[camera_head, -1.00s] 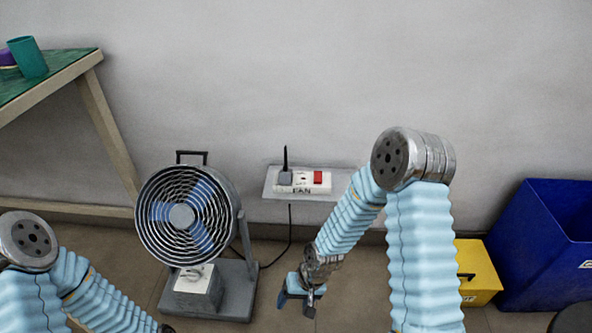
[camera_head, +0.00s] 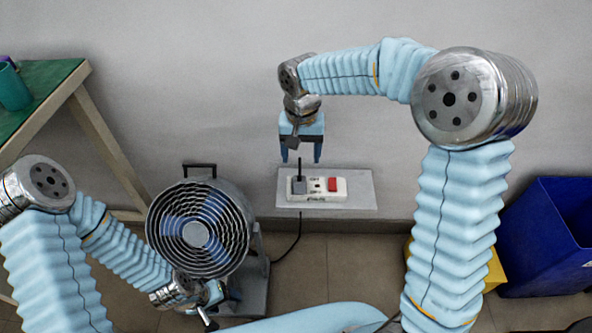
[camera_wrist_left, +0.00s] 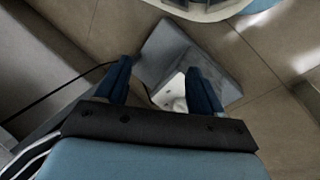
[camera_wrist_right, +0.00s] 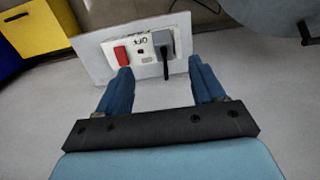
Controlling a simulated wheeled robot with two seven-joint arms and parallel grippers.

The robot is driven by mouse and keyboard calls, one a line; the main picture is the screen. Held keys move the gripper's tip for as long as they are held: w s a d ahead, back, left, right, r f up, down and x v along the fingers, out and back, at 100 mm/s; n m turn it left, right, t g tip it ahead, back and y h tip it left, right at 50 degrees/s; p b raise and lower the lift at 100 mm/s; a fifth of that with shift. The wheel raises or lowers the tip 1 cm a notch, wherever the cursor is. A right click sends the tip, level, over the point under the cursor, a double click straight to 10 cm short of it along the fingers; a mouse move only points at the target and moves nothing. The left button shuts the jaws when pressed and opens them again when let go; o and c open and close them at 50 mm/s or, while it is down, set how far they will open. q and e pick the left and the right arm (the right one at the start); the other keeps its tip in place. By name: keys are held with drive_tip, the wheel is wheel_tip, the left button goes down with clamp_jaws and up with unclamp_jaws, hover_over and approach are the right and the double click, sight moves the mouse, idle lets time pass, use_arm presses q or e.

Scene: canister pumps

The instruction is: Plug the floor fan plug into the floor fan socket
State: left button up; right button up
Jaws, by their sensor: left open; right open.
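A grey plug (camera_head: 299,186) with a short black cord stub sits at the left end of the white socket strip (camera_head: 340,189). I cannot tell how deep it sits. My right gripper (camera_head: 303,158) is open and empty just above the plug, pointing down at it. In the right wrist view the plug (camera_wrist_right: 163,42) is beyond the open fingers (camera_wrist_right: 161,90), apart from them. My left gripper (camera_head: 214,312) is low by the floor fan (camera_head: 198,232). In the left wrist view its open fingers (camera_wrist_left: 160,90) are over a white box (camera_wrist_left: 171,92) on the grey fan base (camera_wrist_left: 166,45).
A red switch (camera_head: 333,184) is on the strip's right part. The strip is on a grey plate (camera_head: 362,192) by the wall. A black cord (camera_head: 297,243) runs from below the plate toward the fan. A blue bin (camera_head: 550,240) and yellow box (camera_head: 495,272) are at right.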

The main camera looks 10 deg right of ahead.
hover_over(299, 182)
drive_tip(key=s, duration=0.1)
wheel_tip(299, 182, down, 8)
drive_tip(key=shift+s+r+b, duration=0.1)
drive_tip(key=shift+b, duration=0.2)
drive_tip(key=f, duration=0.3)
drive_tip(key=w+f, duration=0.1)
drive_tip(key=f, duration=0.1)
drive_tip(key=shift+f, duration=0.3)
drive_tip(key=c, duration=1.1)
drive_tip(key=shift+o, duration=0.2)
drive_tip(key=shift+r, duration=0.15)
